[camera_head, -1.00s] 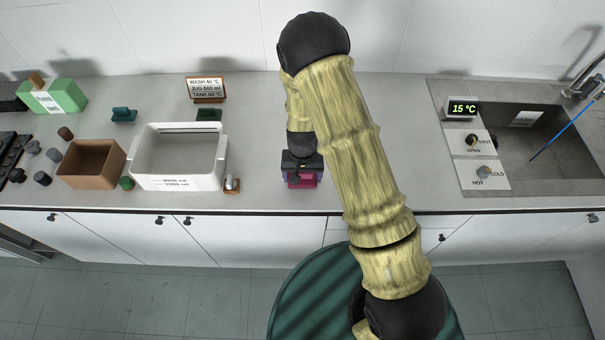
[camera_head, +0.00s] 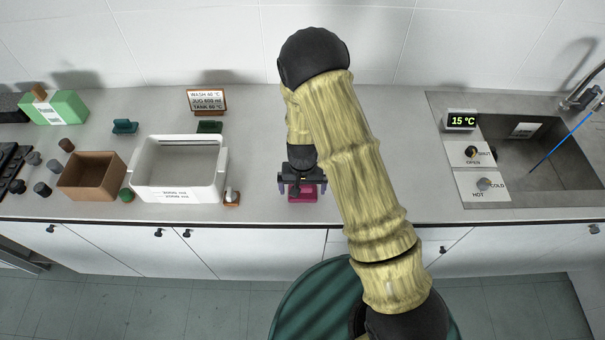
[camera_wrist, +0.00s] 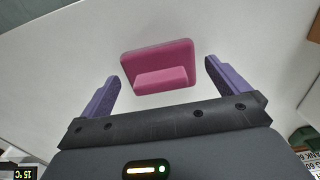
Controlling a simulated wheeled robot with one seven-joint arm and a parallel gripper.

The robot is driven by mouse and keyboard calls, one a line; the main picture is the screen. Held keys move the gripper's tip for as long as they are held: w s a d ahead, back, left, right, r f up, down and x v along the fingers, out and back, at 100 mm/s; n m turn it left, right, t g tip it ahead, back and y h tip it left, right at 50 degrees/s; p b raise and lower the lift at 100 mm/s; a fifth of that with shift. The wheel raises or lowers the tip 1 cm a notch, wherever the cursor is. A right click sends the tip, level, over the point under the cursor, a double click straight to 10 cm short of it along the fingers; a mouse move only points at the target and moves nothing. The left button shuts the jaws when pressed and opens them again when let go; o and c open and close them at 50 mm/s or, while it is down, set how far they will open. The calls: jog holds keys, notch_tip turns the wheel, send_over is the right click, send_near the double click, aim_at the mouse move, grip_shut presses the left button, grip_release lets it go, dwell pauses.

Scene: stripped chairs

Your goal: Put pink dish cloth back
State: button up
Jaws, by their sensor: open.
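The pink thing, which looks like the folded dish cloth on a pink holder or base (camera_head: 302,195), is on the counter near its front edge, mostly under my gripper. In the wrist view the pink piece (camera_wrist: 158,67) lies between and beyond my fingers, with a raised front part; I cannot tell cloth from holder. My gripper (camera_head: 303,186) points down over it. In the wrist view the gripper (camera_wrist: 161,80) has its two purple fingers wide apart, with a gap on either side of the pink piece. Nothing is held.
A white tub (camera_head: 178,168) and a brown box (camera_head: 92,176) stand to the left, with a small dispenser (camera_head: 231,197) beside the tub. The sink (camera_head: 555,160) and its tap panels are at the right. The counter (camera_head: 390,130) between is largely clear.

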aim_at(302, 187)
notch_tip(302, 187, up, 12)
jog(key=b, duration=0.3)
jog(key=shift+f, duration=0.25)
jog(key=shift+w, duration=0.1)
jog(key=shift+s, duration=0.25)
jog(key=s+d+r+t, duration=0.2)
jog(key=s+d+r, duration=0.8)
jog(key=s+d, duration=0.2)
jog(key=shift+d+r+t, duration=0.2)
jog(key=shift+d+t, duration=0.1)
jog(key=shift+d, duration=0.5)
